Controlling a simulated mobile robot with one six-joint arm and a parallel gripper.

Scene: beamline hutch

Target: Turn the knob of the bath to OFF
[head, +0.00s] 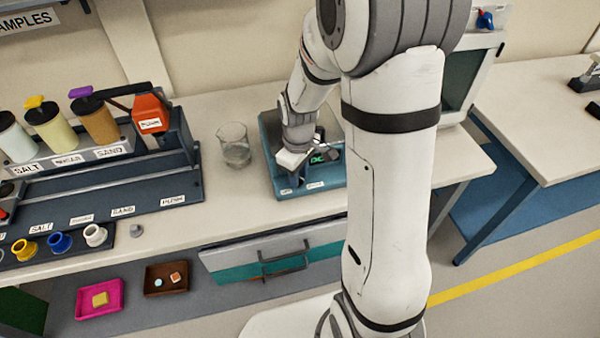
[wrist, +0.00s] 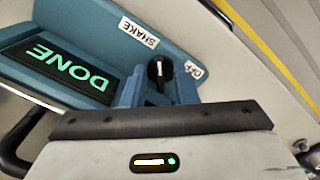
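The bath is a blue-teal unit (head: 312,187) on the bench, its green-lettered screen partly hidden by my arm in the head view. In the wrist view its screen (wrist: 70,72) reads DONE, upside down. Its black knob (wrist: 160,72) has a white mark and stands near a SHAKE label (wrist: 138,32) and a label that looks like OFF (wrist: 195,71). I cannot tell exactly which label the mark points to. My gripper (wrist: 159,92) has one blue finger on each side of the knob, with narrow gaps showing. In the head view my gripper (head: 292,158) is over the bath.
A glass beaker (head: 234,145) stands just left of the bath. Further left is a dispenser rack (head: 110,190) with several bottles. Below the bench front are a drawer (head: 225,262), a pink tray (head: 88,312) and a brown tray (head: 150,290). Bare bench lies right of my arm.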

